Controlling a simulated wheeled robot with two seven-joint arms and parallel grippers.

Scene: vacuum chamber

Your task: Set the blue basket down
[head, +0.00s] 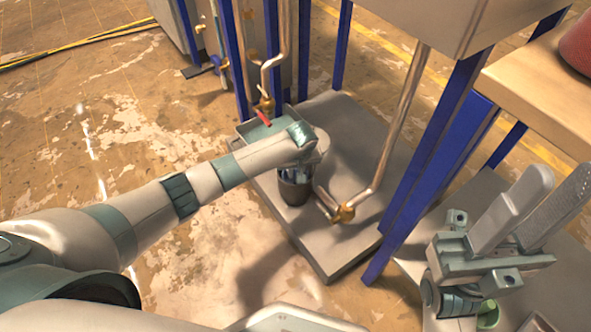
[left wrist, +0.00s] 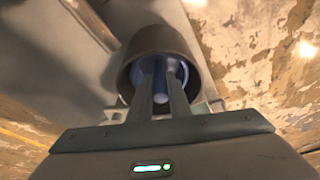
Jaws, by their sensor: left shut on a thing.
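My left gripper (head: 297,164) points down over a dark round pot (head: 296,192) on the grey base plate. In the left wrist view its two fingers (left wrist: 163,90) reach into the mouth of the pot (left wrist: 137,62) and are shut on a pale blue thing (left wrist: 158,67), which appears to be the blue basket. The basket (head: 288,176) shows only partly, inside or at the mouth of the pot; whether it touches the bottom cannot be seen. My right gripper (head: 560,172) is at the right, empty, with its fingers apart.
A grey base plate (head: 335,250) carries copper pipes (head: 393,125) with brass fittings close right of the pot. Blue posts (head: 425,185) stand further right. A teal-grey tray (head: 250,131) lies behind my left gripper. A wooden tabletop (head: 540,90) is at upper right.

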